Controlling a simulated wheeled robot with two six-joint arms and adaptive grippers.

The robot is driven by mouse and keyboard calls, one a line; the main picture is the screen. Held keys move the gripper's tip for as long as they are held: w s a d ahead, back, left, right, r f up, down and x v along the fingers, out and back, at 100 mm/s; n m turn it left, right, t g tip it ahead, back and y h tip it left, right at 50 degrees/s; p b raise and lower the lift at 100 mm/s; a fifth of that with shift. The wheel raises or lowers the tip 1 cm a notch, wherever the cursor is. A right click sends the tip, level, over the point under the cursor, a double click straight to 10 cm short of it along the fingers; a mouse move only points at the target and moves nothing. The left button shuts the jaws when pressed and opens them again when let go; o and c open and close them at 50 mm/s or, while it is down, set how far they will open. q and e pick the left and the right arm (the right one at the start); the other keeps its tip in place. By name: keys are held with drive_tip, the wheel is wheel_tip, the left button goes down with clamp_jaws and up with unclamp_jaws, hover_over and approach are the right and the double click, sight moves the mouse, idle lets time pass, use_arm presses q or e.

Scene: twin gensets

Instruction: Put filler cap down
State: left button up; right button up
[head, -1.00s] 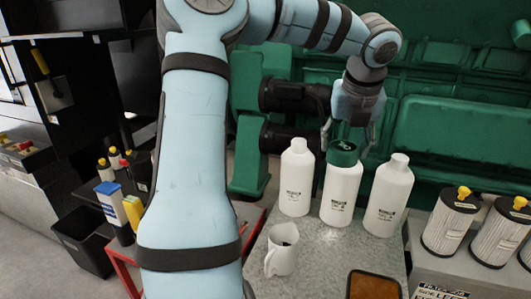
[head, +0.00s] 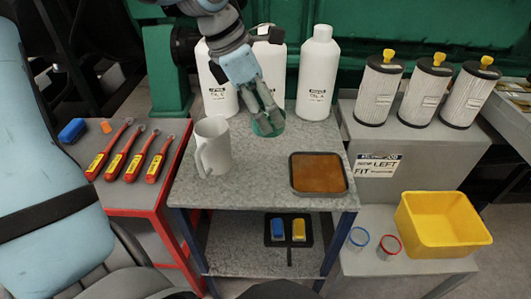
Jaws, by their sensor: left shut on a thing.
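The green filler cap (head: 268,125) is between the fingertips of my left gripper (head: 266,118), which points down and is shut on it. The cap is at or just above the grey speckled worktop (head: 255,185); I cannot tell if it touches. Behind it stand three upright white bottles: a left one (head: 216,95), a middle one (head: 272,75) and a right one (head: 317,80). My right gripper is not in view.
A white mug (head: 212,148) stands left of the cap, and a tray with a brown surface (head: 318,173) lies to the right. Several red-handled tools (head: 131,155) lie on the red bench. Filters (head: 378,92) and a yellow bin (head: 440,222) are at right.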

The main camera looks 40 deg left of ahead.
use_arm(q)
drive_tip(key=b, duration=0.4)
hover_over(272, 189)
drive_tip(key=s+a, duration=0.1)
wheel_tip(272, 189, down, 13)
drive_tip(key=shift+m, duration=0.4)
wheel_tip(272, 189, down, 8)
drive_tip(key=shift+r+b, duration=0.2)
drive_tip(key=shift+b, duration=0.95)
drive_tip(key=o, duration=1.3)
